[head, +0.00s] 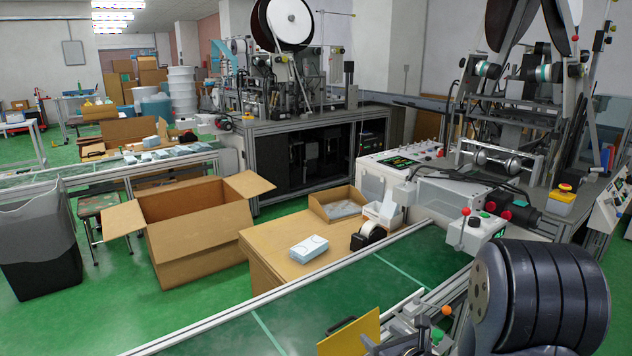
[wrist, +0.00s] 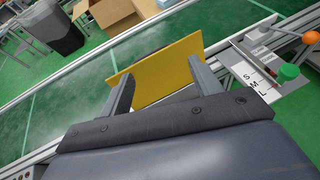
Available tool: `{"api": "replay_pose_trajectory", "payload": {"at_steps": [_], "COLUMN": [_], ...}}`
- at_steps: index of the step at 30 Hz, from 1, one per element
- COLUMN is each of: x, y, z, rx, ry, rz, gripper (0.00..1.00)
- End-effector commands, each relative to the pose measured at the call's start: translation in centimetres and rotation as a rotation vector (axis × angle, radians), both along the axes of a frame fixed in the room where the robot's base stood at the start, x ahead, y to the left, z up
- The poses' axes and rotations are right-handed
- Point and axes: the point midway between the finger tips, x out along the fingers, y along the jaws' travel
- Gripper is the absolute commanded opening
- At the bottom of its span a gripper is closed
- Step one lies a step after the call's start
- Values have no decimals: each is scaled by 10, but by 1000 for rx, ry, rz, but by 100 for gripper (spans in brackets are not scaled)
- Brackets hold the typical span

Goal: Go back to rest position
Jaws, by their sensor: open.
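My gripper (wrist: 160,70) is open, its two grey fingers spread apart in the wrist view. A yellow panel (wrist: 152,74) shows between and just past the fingertips; I cannot tell whether they touch it. In the head view the yellow panel (head: 352,334) stands at the bottom edge, by the near side of the green conveyor (head: 330,300). My dark arm fills the lower right of the head view and hides part of the conveyor's near side.
An open cardboard box (head: 200,235) stands on the floor at left, beside a dark bin (head: 38,255). A blue-white mask box (head: 309,249) and a tape dispenser (head: 368,236) sit on a wooden table (head: 262,262). Machines fill the right. A green knob (wrist: 289,72) is right of my fingers.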

Motion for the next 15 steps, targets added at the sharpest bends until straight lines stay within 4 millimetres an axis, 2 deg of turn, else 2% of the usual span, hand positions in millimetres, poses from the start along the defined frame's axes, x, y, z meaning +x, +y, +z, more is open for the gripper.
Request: {"api": "replay_pose_trajectory", "payload": {"at_steps": [1, 15], "x": [-1, -3], "y": [0, 0], "z": [8, 40], "rx": [1, -9], "ry": [2, 4], "rz": [-2, -27], "gripper": [61, 61]}}
